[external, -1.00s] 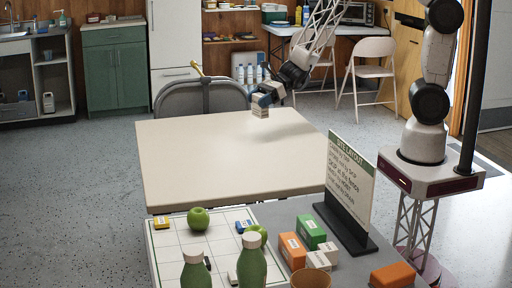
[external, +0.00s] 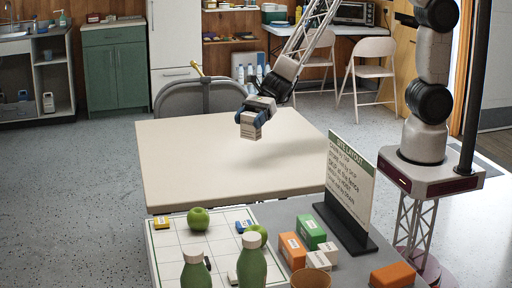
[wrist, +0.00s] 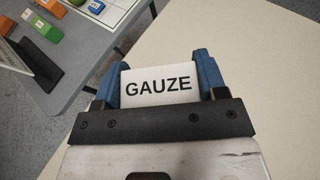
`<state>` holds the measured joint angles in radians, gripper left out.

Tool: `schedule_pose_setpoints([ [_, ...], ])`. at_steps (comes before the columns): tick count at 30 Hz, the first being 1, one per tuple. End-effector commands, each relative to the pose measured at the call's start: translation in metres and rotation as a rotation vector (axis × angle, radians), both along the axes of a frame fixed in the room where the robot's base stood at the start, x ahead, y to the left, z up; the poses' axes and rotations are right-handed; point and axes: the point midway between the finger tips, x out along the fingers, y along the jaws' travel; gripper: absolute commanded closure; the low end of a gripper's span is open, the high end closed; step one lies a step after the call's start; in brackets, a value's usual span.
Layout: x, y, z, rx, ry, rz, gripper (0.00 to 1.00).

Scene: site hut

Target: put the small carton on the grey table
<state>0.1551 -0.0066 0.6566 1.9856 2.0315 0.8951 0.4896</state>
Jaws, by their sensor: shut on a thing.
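My gripper (external: 254,110) is shut on a small white carton (external: 248,130), held above the cream table with its shadow below. In the wrist view the carton (wrist: 157,86) reads "GAUZE" and sits between the two blue fingers of my gripper (wrist: 158,76). The grey table (external: 296,206) stands in front of the cream table, nearer the external camera. In the wrist view the grey table (wrist: 112,45) is at the upper left, away from the carton.
The grey table bears a sign (external: 350,185) on a black stand, a white gridded board (external: 172,239), green bottles (external: 252,262), apples (external: 198,219), a green box (external: 310,232), orange boxes (external: 292,250) and a brown pot (external: 311,279). The cream table (external: 190,160) is clear.

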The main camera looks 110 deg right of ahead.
Motion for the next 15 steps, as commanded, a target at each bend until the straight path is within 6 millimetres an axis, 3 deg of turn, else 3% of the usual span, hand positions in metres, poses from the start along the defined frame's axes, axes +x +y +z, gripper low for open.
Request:
schedule_pose_setpoints([
  [15,0.016,0.129,0.0,-0.001,0.0,0.202,0.57],
])
